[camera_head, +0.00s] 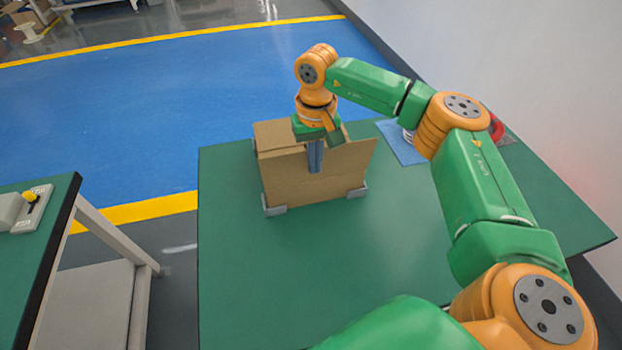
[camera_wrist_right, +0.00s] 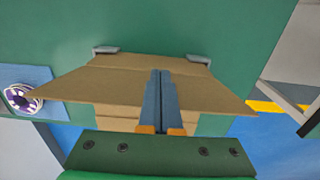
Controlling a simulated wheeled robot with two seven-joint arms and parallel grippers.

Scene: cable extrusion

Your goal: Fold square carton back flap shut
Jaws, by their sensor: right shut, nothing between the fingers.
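The brown square carton (camera_head: 290,182) stands upright on the green table, its near wall facing me. In the right wrist view the carton (camera_wrist_right: 130,66) shows one flap (camera_wrist_right: 75,86) spread left and another (camera_wrist_right: 212,96) spread right. In the head view a flap (camera_head: 357,154) sticks out at the right. My right gripper (camera_head: 315,169) points down at the carton's top, its fingers in front of the near wall. The fingers (camera_wrist_right: 161,73) are together and empty; contact with the cardboard cannot be told. The gripper and wrist hide part of the carton's top and back. My left gripper is out of view.
Grey corner holders (camera_head: 275,210) (camera_head: 357,192) brace the carton's base. A blue mat (camera_head: 402,150) with a coil (camera_wrist_right: 22,98) lies beyond its right side. The green table (camera_head: 270,275) is clear in front. Another table (camera_head: 40,245) stands at the left, across a gap.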

